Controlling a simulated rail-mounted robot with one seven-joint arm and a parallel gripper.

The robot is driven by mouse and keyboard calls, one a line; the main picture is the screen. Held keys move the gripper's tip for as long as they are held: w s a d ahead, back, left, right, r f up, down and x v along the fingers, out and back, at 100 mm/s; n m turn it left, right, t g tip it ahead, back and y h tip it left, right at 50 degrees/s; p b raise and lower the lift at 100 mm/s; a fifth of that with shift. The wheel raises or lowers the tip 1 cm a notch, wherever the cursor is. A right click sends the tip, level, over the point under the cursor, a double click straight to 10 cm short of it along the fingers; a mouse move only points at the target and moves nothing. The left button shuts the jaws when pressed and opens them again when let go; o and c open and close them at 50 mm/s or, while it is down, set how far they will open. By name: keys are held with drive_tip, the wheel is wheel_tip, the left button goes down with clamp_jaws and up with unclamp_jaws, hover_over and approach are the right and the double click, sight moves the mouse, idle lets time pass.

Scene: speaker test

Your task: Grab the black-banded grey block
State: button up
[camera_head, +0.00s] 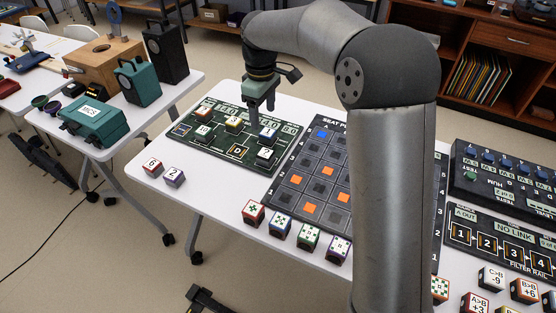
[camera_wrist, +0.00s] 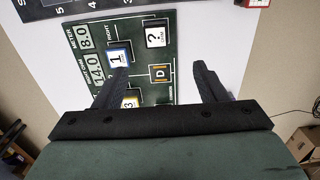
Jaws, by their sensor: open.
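A dark-banded block with a white "?" top (camera_head: 265,155) stands upright on the right part of the green board (camera_head: 209,152). It looks like the black-banded grey block, though the grey is hard to confirm. It also shows in the wrist view (camera_wrist: 155,35), near the top, beyond my fingertips. My gripper (camera_head: 262,111) is open, empty and pointing down above the board. In the wrist view its fingers (camera_wrist: 160,74) straddle the square marked D. A blue-banded "1" block (camera_wrist: 118,57) is close to the left fingertip. A yellow-banded "3" block (camera_wrist: 130,103) is partly hidden by my gripper.
A "6" block (camera_head: 153,167) and a "2" block (camera_head: 174,177) stand on the white table left of the board. A dark grid board (camera_head: 318,180) lies to the right. Several symbol blocks line the front edge, including a red one (camera_head: 253,213).

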approach(266, 153)
drive_tip(key=f, duration=0.5)
drive_tip(key=shift+s+a, duration=0.25)
drive_tip(key=shift+w+d+f, duration=0.1)
drive_tip(key=shift+w+f, duration=0.05)
drive_tip(key=shift+f, duration=1.25)
drive_tip(key=shift+w+d+f, duration=0.1)
drive_tip(key=shift+w+f, duration=0.05)
drive_tip(key=shift+f, duration=1.2)
drive_tip(key=c, duration=1.1)
